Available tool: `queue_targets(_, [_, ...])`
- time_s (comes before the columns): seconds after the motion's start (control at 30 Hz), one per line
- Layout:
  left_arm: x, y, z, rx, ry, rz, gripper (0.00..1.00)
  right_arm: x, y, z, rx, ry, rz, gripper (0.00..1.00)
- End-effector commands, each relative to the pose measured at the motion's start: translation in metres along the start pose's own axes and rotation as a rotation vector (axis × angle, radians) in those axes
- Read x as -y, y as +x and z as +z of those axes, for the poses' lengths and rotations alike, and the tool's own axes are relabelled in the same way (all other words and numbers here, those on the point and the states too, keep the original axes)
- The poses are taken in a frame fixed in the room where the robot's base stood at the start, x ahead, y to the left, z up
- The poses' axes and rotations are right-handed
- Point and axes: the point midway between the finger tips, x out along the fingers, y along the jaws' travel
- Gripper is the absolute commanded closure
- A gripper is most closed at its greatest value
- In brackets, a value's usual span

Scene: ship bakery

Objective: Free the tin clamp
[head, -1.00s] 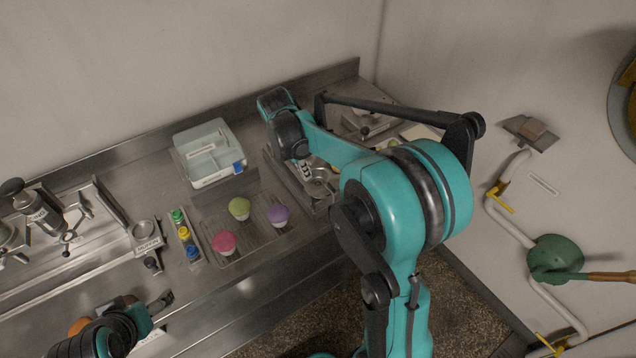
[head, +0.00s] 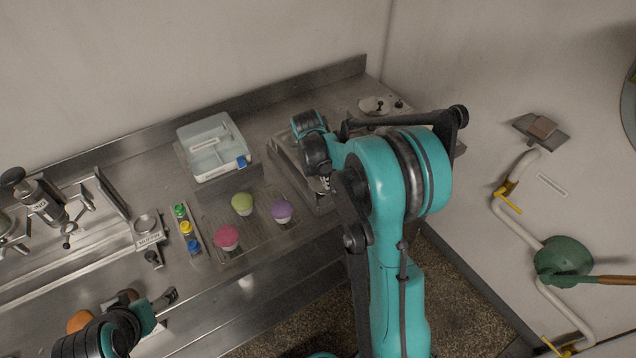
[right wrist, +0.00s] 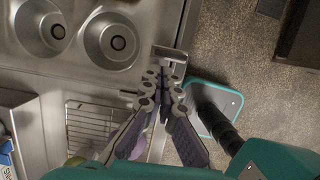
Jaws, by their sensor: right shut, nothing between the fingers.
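Two round metal tins or wells (right wrist: 118,40) are set in a steel plate at upper left in the right wrist view. A small metal bracket (right wrist: 168,57), perhaps the tin clamp, sits at the plate's edge; I cannot tell its state. My right gripper (right wrist: 160,78) is shut and empty, its fingertips just below the bracket in the picture; I cannot tell whether they touch. In the head view my right arm hides most of the steel station (head: 290,160). A screw fixture with a T-handle (head: 68,235) stands at left. My left gripper (head: 168,298) is at lower left, its jaws unclear.
A wire rack with pink (head: 227,237), green (head: 242,204) and purple (head: 282,211) cupcakes lies left of my right arm. A strip of coloured caps (head: 187,228) lies left of the rack. The counter's front edge drops to a speckled floor.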

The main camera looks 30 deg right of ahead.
Motion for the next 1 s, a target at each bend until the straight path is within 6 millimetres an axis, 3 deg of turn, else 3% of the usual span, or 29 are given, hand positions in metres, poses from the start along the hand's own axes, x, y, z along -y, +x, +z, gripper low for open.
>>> queue_targets(1.0, [0.0, 0.0017, 0.0013, 0.0, 0.0, 0.0, 0.22, -0.0022, 0.0019, 0.0092, 0.0, 0.08, -0.021, 1.0])
